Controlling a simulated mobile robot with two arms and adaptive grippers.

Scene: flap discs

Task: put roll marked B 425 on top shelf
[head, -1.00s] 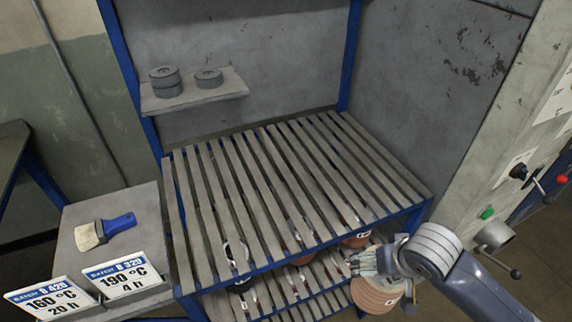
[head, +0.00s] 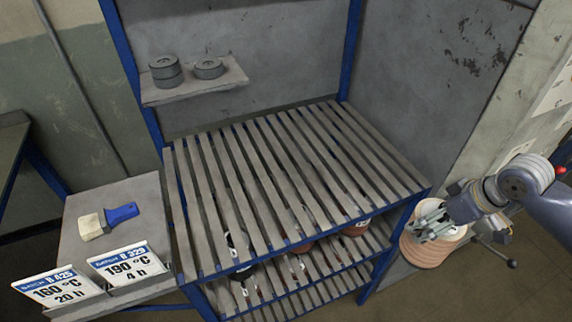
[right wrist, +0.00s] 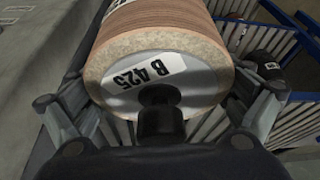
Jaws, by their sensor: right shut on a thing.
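The roll marked B 425 (right wrist: 165,45) is a reddish-brown layered cylinder with a pale end face and a white label. My right gripper (right wrist: 160,100) is shut on it, with fingers on both sides of the roll. In the head view the right gripper (head: 432,222) holds the roll (head: 430,252) at the right, beside the blue-framed rack and apart from it. The slatted top shelf (head: 285,185) of the rack is empty. My left gripper is not in view.
Lower slatted shelves hold several rolls (head: 356,228), partly hidden by slats. A small back ledge (head: 205,88) holds grey discs. At left, a side table (head: 140,190) carries a brush (head: 108,220) and batch signs (head: 130,264). A wall panel with controls stands at right.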

